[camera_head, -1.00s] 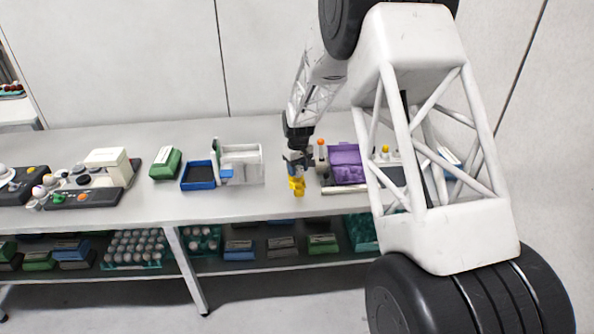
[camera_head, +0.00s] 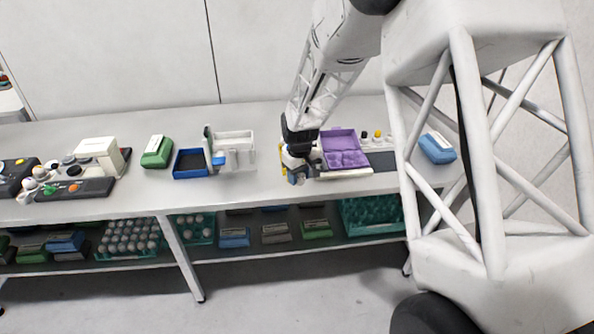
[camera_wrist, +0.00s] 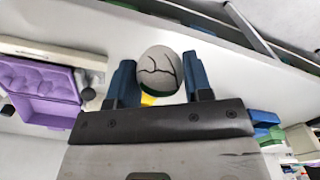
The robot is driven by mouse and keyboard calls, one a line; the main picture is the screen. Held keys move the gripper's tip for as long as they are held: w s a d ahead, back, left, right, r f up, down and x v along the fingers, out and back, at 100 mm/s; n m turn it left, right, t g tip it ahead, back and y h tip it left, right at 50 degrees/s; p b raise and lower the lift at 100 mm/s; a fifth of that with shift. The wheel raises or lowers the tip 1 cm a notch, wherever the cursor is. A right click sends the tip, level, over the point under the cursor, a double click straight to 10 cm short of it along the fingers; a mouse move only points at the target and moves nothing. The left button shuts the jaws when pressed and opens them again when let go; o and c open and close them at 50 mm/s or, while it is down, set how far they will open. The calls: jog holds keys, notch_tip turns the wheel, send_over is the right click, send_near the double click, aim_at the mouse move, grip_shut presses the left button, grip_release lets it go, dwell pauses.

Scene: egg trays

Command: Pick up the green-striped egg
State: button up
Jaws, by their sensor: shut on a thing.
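My gripper (camera_wrist: 160,82) has blue fingers closed on the two sides of a pale grey egg (camera_wrist: 158,66) with dark, crack-like lines. In the head view my gripper (camera_head: 296,176) is over the front part of the table, just left of the purple egg carton (camera_head: 338,134). The egg itself is too small to make out there. I cannot make out a green-striped egg elsewhere in these frames.
The open purple carton also shows in the wrist view (camera_wrist: 40,85). A blue tray (camera_head: 190,163), a white holder (camera_head: 236,140) and a green carton (camera_head: 157,152) stand left on the table (camera_head: 240,190). The table's front strip is clear.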

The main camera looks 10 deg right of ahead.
jog(key=shift+s, duration=0.45)
dwell(0.5)
jog(key=w+a+r, duration=0.5)
jog(key=w+a, duration=0.5)
jog(key=w, duration=0.1)
jog(key=w+a+r, duration=0.5)
jog(key=w+a, duration=0.5)
jog(key=w, duration=0.2)
jog(key=shift+a+r, duration=0.35)
jog(key=shift+r, duration=0.05)
jog(key=shift+f, duration=0.2)
jog(key=shift+f, duration=3.15)
jog(key=shift+f, duration=0.4)
